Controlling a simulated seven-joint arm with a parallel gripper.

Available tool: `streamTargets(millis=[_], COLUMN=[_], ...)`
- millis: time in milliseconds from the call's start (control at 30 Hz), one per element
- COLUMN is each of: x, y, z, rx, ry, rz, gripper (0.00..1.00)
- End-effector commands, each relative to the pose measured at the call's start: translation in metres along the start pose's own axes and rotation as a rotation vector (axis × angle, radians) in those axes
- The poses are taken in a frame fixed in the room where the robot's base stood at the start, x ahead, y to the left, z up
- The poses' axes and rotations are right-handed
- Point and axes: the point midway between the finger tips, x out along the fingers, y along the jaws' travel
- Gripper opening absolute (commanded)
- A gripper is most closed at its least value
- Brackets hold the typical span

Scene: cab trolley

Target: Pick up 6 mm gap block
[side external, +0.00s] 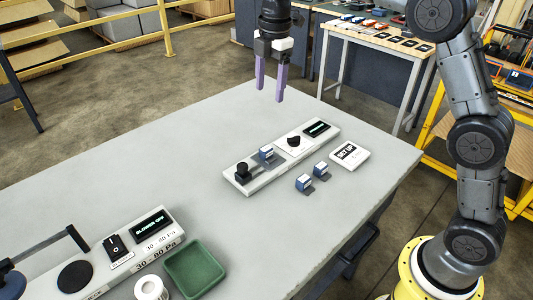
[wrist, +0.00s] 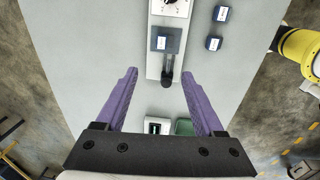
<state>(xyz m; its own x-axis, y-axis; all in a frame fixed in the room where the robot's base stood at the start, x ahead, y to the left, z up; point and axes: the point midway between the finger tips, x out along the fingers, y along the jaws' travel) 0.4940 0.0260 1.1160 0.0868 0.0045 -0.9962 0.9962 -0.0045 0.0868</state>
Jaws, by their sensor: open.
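Three small blue blocks with white label faces are in view, and the labels are too small to read, so I cannot tell which is the 6 mm gap block. One block (side external: 267,153) sits on the long white fixture (side external: 248,184); it also shows in the wrist view (wrist: 166,40). Two lie on the grey table beside the fixture: a nearer block (side external: 304,182) and a block closer to the white card (side external: 321,169). They show at upper right in the wrist view (wrist: 214,43) (wrist: 222,13). My gripper (side external: 270,93), with purple fingers, is open and empty, high above the table.
The fixture carries a black knob (side external: 243,171), a dial (side external: 293,141) and a small display (side external: 316,128). A blower panel (side external: 150,230), green tray (side external: 195,268) and white ring (side external: 150,288) stand at front left. The table's middle is clear.

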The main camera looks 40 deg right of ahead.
Motion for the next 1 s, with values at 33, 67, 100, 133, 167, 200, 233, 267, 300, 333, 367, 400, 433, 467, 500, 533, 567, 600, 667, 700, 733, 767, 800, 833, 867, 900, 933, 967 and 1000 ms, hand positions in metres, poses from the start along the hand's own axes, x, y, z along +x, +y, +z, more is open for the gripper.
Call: streamTargets(millis=[33,67,100,133,167,200,233,267,300,333,367,400,433,467,500,533,567,600,667,700,733,767,800,833,867,900,933,967,1000], x=[0.016,0.024,0.033,0.039,0.043,0.049,0.052,0.055,0.060,0.063,0.068,0.075,0.081,0.088,0.095,0.101,0.106,0.113,0.121,0.126,0.129,0.131,0.133,0.135,0.136,0.138,0.141,0.144,0.149], y=[0.006,0.008,0.009,0.009,0.009,0.009,0.009,0.008,0.008,0.007,0.007,0.005,0.005,0.004,0.004,0.003,0.003,0.002,0.002,0.002,0.001,0.001,0.001,0.001,0.001,0.001,0.001,0.000,0.000], z=[-0.002,-0.002,-0.003,-0.003,-0.004,-0.004,-0.004,-0.004,-0.005,-0.005,-0.005,-0.004,-0.004,-0.004,-0.004,-0.004,-0.004,-0.004,-0.004,-0.004,-0.004,-0.004,-0.004,-0.004,-0.004,-0.003,-0.003,-0.002,-0.001], rx=[-0.002,-0.002,-0.003,-0.004,-0.004,-0.005,-0.005,-0.005,-0.005,-0.006,-0.006,-0.005,-0.005,-0.005,-0.005,-0.005,-0.005,-0.005,-0.005,-0.004,-0.004,-0.004,-0.004,-0.004,-0.004,-0.004,-0.004,-0.004,-0.004], ry=[-0.001,-0.002,-0.003,-0.003,-0.004,-0.005,-0.005,-0.005,-0.005,-0.005,-0.005,-0.005,-0.005,-0.005,-0.005,-0.005,-0.005,-0.005,-0.005,-0.005,-0.005,-0.005,-0.005,-0.005,-0.005,-0.005,-0.005,-0.005,-0.005], rz=[-0.024,-0.037,-0.053,-0.065,-0.074,-0.083,-0.087,-0.090,-0.091,-0.091,-0.092,-0.093,-0.093,-0.094,-0.092,-0.092,-0.091,-0.092,-0.091,-0.090,-0.090,-0.089,-0.088,-0.087,-0.087,-0.088,-0.089,-0.090,-0.091], gripper=[0.70,0.70,0.70,0.70,0.70,0.70,0.70,0.70,0.70,0.70,0.70,0.70,0.70,0.70,0.70,0.70,0.70,0.70,0.70,0.70,0.70,0.70,0.70,0.70,0.70,0.70,0.70,0.70,0.70])
